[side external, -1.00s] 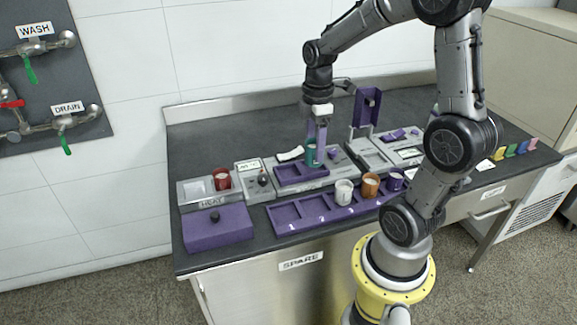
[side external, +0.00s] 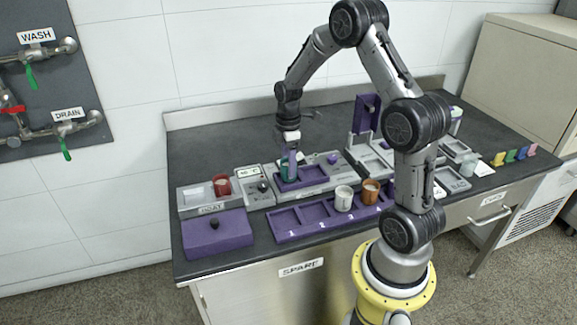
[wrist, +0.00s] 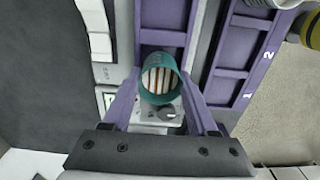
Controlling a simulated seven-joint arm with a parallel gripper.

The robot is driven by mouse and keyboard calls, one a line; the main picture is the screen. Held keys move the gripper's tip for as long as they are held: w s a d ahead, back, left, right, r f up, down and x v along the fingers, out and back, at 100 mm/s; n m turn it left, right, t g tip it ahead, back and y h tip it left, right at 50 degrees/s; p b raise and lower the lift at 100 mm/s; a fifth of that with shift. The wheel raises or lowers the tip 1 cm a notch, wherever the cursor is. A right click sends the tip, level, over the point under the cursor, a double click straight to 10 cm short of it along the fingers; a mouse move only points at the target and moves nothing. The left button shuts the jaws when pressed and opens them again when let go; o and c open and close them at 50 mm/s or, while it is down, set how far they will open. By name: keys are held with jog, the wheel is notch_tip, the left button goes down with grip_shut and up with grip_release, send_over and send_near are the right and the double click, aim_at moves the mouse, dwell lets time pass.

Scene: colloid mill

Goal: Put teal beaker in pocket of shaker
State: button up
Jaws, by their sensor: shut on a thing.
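The teal beaker (side external: 284,172) is upright at the left end of the purple tray of the shaker (side external: 318,180). My gripper (side external: 289,166) is shut on it from above. In the wrist view the beaker (wrist: 160,98) sits between the two purple fingers of my gripper (wrist: 160,88), its open mouth facing the camera. The shaker's purple tray (wrist: 163,38) runs upward from it, with an empty pocket. The beaker is at or just above the left pocket; its base is hidden, so I cannot tell whether it touches the floor.
A purple numbered rack (side external: 290,232) lies in front, holding a white cup (side external: 344,199) and an orange-brown cup (side external: 370,191). A red beaker (side external: 221,186) stands on the heat station (side external: 190,198) at left. A purple lidded box (side external: 218,236) is front left.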

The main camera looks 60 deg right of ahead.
jog(key=shift+f, duration=0.5)
jog(key=shift+f, duration=0.1)
jog(key=o, duration=1.4)
notch_tip(320, 180, up, 12)
jog(key=s+a+r+m+t, duration=0.2)
jog(key=s+a+r+m, duration=0.3)
jog(key=a+r, duration=0.55)
jog(key=s+a+m+t, duration=0.1)
jog(key=s+a, duration=0.2)
jog(key=s, duration=0.1)
jog(key=s+a+f+m+t, duration=0.1)
jog(key=s+a, duration=0.3)
jog(key=s+a+m+t, duration=0.1)
jog(key=s+a+m, duration=0.1)
jog(key=s, duration=0.3)
jog(key=shift+s+a+f+t, duration=0.1)
jog(key=shift+a+f+t, duration=0.25)
jog(key=shift+a, duration=0.5)
